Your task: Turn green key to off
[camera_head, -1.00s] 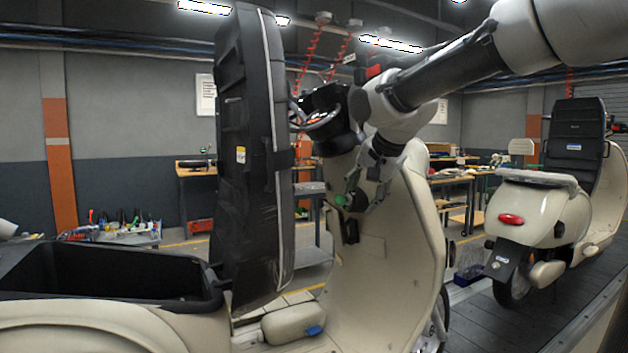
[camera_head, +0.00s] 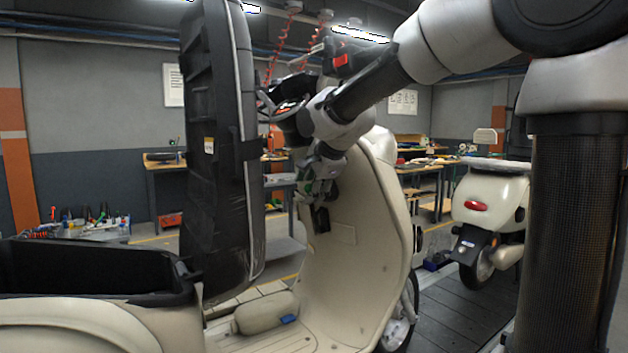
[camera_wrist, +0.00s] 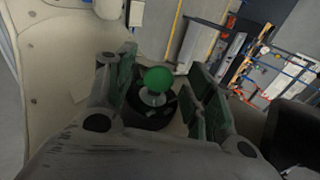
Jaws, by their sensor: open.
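The green key (camera_wrist: 158,79) has a round green knob on a pale stem, set in a dark round base. In the wrist view it sits between the two open fingers of my gripper (camera_wrist: 160,92), with a gap visible on each side. In the head view my gripper (camera_head: 312,190) is at the inner face of the cream scooter's front shield (camera_head: 345,260). There the key is mostly hidden by the fingers. I cannot tell from the knob which setting the key is at.
The raised black seat (camera_head: 215,150) stands upright left of my arm, above an open black storage bin (camera_head: 90,265). A second cream scooter (camera_head: 490,200) stands at the right. Workbenches line the back.

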